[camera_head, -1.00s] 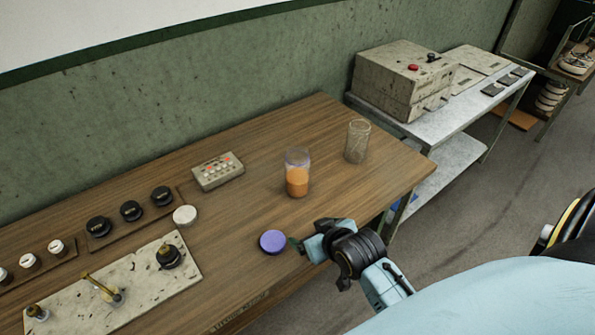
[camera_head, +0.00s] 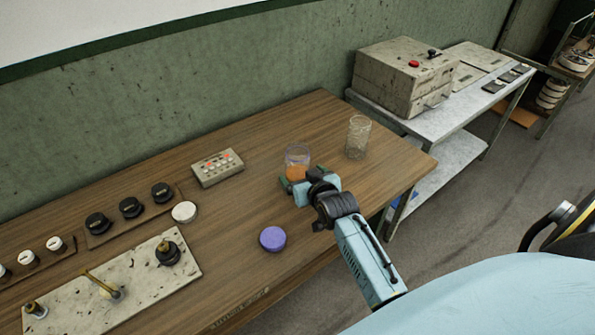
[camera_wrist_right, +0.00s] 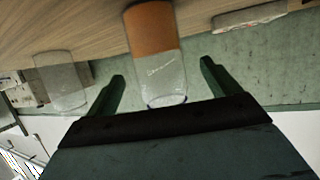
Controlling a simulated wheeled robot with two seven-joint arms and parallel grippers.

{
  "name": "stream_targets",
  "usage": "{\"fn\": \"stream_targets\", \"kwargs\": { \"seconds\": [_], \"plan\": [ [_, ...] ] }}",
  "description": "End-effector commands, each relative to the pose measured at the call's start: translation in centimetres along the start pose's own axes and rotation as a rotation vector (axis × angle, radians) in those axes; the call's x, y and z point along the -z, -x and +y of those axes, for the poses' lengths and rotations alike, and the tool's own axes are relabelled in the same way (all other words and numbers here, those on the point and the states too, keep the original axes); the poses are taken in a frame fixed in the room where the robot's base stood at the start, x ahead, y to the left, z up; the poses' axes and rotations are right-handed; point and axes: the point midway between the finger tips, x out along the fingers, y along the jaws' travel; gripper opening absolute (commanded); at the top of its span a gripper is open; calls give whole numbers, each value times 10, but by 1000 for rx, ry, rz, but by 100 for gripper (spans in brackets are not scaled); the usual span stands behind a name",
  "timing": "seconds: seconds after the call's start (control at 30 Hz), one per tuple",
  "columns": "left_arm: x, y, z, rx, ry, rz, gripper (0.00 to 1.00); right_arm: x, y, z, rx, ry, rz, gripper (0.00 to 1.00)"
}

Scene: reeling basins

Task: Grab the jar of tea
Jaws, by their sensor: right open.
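The jar of tea (camera_head: 297,158) is a clear glass with orange-brown content in its lower part. It stands on the wooden table, and its lower part is partly hidden by my right gripper (camera_head: 296,184) in the head view. In the right wrist view the jar (camera_wrist_right: 156,60) appears upside down, ahead of and between the two green fingers of the open right gripper (camera_wrist_right: 163,82). Table-like gaps show on both sides of it, and no grip on it is visible. My left gripper is not in view.
An empty clear glass (camera_head: 358,137) stands right of the jar. A purple lid (camera_head: 272,239) lies nearer the table's front edge. A button box (camera_head: 217,168) sits to the left, with knobs and a speckled panel (camera_head: 130,278) beyond. A metal side table (camera_head: 450,137) stands at right.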

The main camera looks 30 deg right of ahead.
Motion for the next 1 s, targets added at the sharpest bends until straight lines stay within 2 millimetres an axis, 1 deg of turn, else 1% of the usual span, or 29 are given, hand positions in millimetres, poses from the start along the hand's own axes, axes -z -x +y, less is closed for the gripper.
{"fn": "stream_targets", "kwargs": {
  "seconds": [0.07,0.3,0.4,0.53,0.73,0.77,1.0],
  "plan": [
    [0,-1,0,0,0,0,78,0,-6,1,0,0,0,89],
    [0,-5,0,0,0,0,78,1,-37,2,0,0,-1,89],
    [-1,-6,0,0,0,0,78,1,-47,2,0,0,0,89],
    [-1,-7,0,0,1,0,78,1,-52,2,-1,1,-1,89],
    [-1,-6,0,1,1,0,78,1,-51,2,-1,1,-1,89],
    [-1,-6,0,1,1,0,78,1,-51,2,-1,1,-1,86],
    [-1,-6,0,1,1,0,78,1,-51,2,0,0,-1,55]
  ]
}}
